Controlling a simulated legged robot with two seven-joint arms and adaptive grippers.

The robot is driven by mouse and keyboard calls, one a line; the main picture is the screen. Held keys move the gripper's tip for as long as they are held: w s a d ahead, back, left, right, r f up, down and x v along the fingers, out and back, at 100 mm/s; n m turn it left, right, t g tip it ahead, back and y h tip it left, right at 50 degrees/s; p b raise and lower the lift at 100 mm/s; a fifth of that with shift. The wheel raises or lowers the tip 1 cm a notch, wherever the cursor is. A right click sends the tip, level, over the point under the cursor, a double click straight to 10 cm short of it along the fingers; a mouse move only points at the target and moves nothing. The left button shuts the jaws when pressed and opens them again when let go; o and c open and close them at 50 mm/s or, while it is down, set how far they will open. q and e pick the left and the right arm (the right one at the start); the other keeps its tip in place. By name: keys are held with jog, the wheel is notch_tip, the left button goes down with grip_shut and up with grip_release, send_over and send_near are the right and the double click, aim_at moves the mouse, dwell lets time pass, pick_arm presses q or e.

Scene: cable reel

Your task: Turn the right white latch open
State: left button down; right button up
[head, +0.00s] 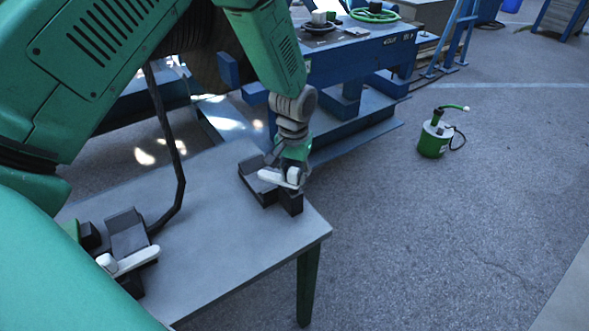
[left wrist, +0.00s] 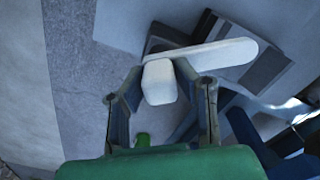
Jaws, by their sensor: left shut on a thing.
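The right white latch (head: 271,177) sits on a dark block (head: 258,190) near the far right corner of the grey table (head: 215,235). My left gripper (head: 293,180) comes down over the latch from above. In the left wrist view, the latch's long white lever (left wrist: 222,58) points right, and its white knob (left wrist: 158,82) stands between the fingers of my left gripper (left wrist: 157,88). The gripper is shut on the latch. A second white latch (head: 132,261) sits on a dark block at the table's left. My right gripper is not in view.
A dark bent rod (head: 179,180) rises from the table's left part. A blue workbench (head: 360,55) stands behind the table. A green and white canister (head: 434,138) stands on the open floor at right. The table's middle is clear.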

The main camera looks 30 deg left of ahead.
pick_arm(q)
jog(key=n+p, duration=0.2)
jog(key=n, duration=0.3)
jog(key=shift+w+r+n, duration=0.1)
jog(key=shift+r+n, duration=0.05)
jog(key=shift+n, duration=0.15)
jog(key=n+p, duration=0.2)
jog(key=n, duration=0.3)
jog(key=shift+n, duration=0.4)
jog(key=c, duration=1.3)
grip_release()
notch_tip(320, 180, up, 12)
jog(key=shift+w+f, duration=0.1)
jog(key=shift+f, duration=0.1)
